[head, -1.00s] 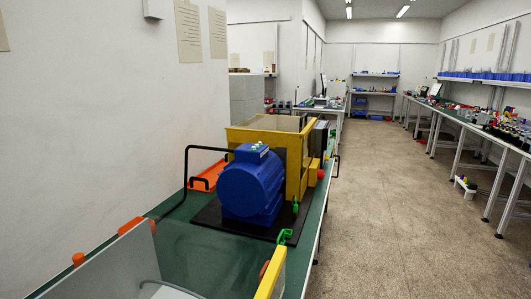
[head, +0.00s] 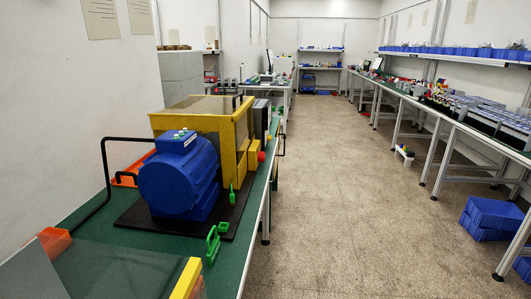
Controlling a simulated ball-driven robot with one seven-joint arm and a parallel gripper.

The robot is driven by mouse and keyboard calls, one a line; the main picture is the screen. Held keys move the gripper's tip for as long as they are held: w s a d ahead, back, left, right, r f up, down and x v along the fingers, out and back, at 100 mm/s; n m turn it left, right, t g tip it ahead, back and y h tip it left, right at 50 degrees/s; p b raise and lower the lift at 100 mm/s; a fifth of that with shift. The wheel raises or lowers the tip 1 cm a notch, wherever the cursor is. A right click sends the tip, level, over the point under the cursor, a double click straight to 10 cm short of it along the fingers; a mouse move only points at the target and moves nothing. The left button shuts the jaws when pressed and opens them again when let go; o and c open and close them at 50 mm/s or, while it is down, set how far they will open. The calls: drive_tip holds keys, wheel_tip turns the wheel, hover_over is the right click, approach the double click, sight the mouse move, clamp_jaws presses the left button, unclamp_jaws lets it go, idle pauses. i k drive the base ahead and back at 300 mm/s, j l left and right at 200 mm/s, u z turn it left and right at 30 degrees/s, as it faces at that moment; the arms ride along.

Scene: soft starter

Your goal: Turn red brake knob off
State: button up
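A red knob (head: 261,156) shows at the right side of the yellow machine housing (head: 228,140), just above the right edge of the green bench (head: 235,255). It is small in the picture, and I cannot tell which way it is turned. A blue motor (head: 180,176) stands in front of the yellow housing on a black base plate (head: 150,222). My gripper is not in view.
An open concrete aisle (head: 320,190) runs to the right of the green bench. Blue crates (head: 490,216) stand on the floor under the long right-hand bench. A black bent bar (head: 104,170) is left of the motor. A glass panel with a yellow edge (head: 186,278) is at the front.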

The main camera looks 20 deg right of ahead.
sight(261, 157)
drive_tip(key=i+l, duration=0.25)
drive_tip(key=l, duration=0.15)
drive_tip(key=i+l, duration=0.25)
drive_tip(key=l, duration=0.2)
drive_tip(key=i+l+u, duration=0.1)
drive_tip(key=i+l, duration=0.15)
drive_tip(key=l, duration=0.15)
